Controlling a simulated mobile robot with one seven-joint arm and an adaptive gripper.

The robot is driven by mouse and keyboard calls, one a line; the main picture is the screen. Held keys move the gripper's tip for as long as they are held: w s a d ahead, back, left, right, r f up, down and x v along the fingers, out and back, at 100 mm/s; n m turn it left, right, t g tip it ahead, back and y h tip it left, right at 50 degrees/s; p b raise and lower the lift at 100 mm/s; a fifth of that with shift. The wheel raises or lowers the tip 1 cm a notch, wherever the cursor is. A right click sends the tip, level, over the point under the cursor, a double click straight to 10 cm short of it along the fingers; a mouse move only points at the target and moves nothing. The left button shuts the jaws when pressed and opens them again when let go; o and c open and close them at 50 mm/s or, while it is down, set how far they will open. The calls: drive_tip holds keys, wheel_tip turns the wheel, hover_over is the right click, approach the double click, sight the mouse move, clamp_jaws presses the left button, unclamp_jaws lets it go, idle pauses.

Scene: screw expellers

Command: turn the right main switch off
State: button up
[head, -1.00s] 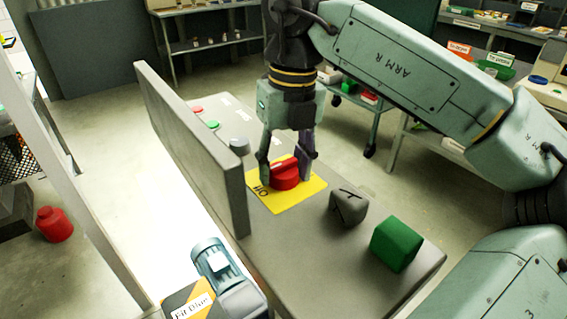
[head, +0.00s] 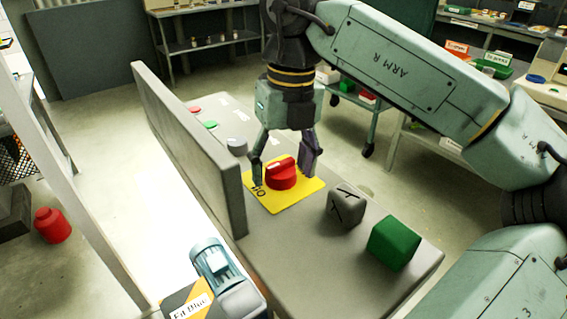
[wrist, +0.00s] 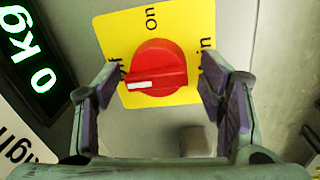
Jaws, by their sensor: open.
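The right main switch is a red rotary knob (head: 281,177) on a yellow plate (head: 298,203) on the grey console. In the wrist view the knob (wrist: 157,68) has a white mark on its ridge at the left end, pointing toward the partly hidden label that ends in "ff". The word "On" stands at the top of the plate (wrist: 190,22). My gripper (head: 284,172) is open over the plate, its fingers on either side of the knob.
A grey upright panel (head: 195,145) stands left of the switch. A grey block (head: 347,206) and a green block (head: 395,243) sit on the console (head: 330,270) toward the front right. Smaller buttons lie farther back. A display (wrist: 35,60) in the wrist view reads 0 kg.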

sight(288, 162)
wheel_tip(288, 162, up, 12)
drive_tip(key=shift+w+d, duration=0.2)
drive_tip(key=shift+d, duration=0.2)
drive_tip(key=shift+f, duration=0.1)
idle(0.4)
